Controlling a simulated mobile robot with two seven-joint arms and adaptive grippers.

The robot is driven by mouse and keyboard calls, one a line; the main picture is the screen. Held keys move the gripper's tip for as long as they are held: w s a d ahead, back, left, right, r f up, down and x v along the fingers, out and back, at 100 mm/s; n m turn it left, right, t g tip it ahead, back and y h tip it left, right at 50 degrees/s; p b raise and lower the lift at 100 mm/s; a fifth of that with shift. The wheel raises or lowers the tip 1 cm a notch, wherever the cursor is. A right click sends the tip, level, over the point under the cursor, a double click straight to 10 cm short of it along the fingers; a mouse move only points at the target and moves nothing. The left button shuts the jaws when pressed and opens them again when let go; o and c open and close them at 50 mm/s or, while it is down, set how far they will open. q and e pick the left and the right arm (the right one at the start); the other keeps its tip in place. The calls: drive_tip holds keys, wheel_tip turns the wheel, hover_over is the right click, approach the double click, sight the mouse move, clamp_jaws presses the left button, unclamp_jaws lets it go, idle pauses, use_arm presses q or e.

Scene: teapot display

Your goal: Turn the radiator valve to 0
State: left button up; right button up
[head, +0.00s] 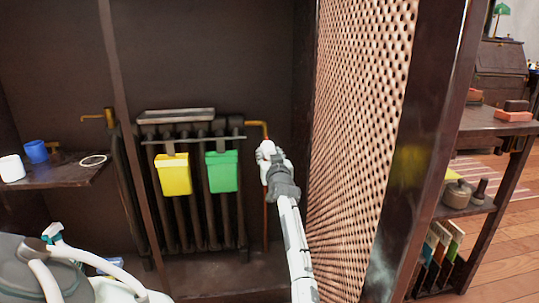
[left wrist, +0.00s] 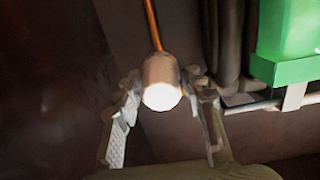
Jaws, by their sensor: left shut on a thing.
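The dark ribbed radiator (head: 188,215) stands in a recess in the head view. A copper pipe (head: 265,225) runs upright at its right side. My left gripper (head: 268,160) is at the top of this pipe. In the left wrist view, the radiator valve (left wrist: 161,82) is a round knob with a pale, bright end and a brownish side. It sits between the two fingers of my left gripper (left wrist: 165,98), which is shut on it. The valve's scale and number cannot be read. In the head view the gripper largely hides the valve. My right gripper is not in view.
A yellow box (head: 173,175) and a green box (head: 222,172) hang on the radiator's front, left of my gripper. A perforated panel (head: 365,100) stands close on the right. A shelf (head: 75,175) at left holds a white cup (head: 11,168) and a blue cup (head: 36,151).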

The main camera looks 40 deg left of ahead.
use_arm(q)
drive_tip(key=shift+c, duration=0.2)
drive_tip(key=m, duration=0.4)
drive_tip(key=shift+s+m+b, duration=0.1)
drive_tip(key=shift+m+b, duration=0.25)
drive_tip(key=shift+m, duration=0.05)
drive_tip(key=m, duration=0.4)
drive_tip(key=shift+m, duration=0.3)
idle(0.3)
drive_tip(key=o, duration=1.2)
drive_tip(key=shift+c, duration=0.2)
drive_tip(key=v, duration=0.7)
drive_tip(key=shift+d, duration=0.25)
drive_tip(key=shift+s, duration=0.2)
